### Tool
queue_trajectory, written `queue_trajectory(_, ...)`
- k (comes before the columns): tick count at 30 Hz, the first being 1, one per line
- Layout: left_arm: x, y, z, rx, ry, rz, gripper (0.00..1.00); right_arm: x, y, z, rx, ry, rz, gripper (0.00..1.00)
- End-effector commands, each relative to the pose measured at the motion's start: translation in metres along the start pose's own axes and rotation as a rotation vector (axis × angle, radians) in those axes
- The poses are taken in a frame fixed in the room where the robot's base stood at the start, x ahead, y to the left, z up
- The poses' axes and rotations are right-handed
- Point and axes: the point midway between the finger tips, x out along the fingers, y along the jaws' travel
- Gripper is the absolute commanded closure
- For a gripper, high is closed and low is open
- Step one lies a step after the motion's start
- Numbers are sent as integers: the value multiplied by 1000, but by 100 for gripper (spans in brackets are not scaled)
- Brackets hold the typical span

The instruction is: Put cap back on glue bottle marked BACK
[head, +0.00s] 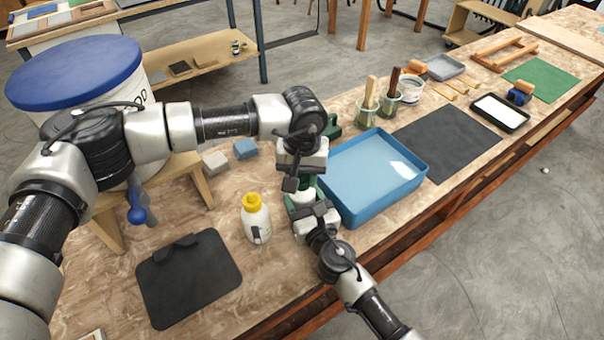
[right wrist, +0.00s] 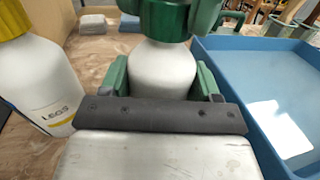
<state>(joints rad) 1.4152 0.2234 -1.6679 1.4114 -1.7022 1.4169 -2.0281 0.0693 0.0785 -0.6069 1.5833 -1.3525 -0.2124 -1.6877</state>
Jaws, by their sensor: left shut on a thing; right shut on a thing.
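A white glue bottle (right wrist: 163,75) stands upright between the green fingers of my right gripper (head: 304,204), which is shut on its body. In the head view the bottle (head: 305,194) is mostly hidden by both grippers. A green cap (right wrist: 165,22) is at the top of the bottle, in line with its neck. My left gripper (head: 303,180) is shut on the cap from above. I cannot tell whether the cap is fully seated. No marking shows on the held bottle. A second white bottle (right wrist: 42,90), with a yellow cap and the label LEGS, stands to the left, apart from it.
A blue tray (head: 420,185) is close on the right. A black clipboard-like board (head: 190,278) lies at front left. Grey (head: 215,160) and blue (head: 245,148) blocks lie behind. Jars with brushes (head: 367,112) stand past the tray. Bare tabletop lies around the yellow-capped bottle.

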Motion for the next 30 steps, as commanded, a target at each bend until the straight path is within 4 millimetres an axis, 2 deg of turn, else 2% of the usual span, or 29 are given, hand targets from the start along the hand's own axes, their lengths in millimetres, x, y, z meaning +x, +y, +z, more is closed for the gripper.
queue_trajectory(6, 0, 0, -1, 442, 2, -1, 85, 0, 0, -1, 0, 1, -1, 100)
queue_trajectory(12, 0, 0, 0, 751, 1, 0, 85, 0, 0, -1, 0, 1, -1, 100)
queue_trajectory(17, 0, 0, 0, 842, 1, 0, 85, 0, 0, -1, 0, 1, -1, 100)
queue_trajectory(25, 0, 0, -1, 846, 1, 0, 85, 0, 0, -1, 0, 1, -1, 100)
queue_trajectory(26, 0, 0, -1, 845, 1, 0, 60, 0, 0, -1, 0, 1, -1, 100)
queue_trajectory(30, 0, 0, 0, 845, 1, 0, 39, 0, 0, -1, 0, 1, -1, 100)
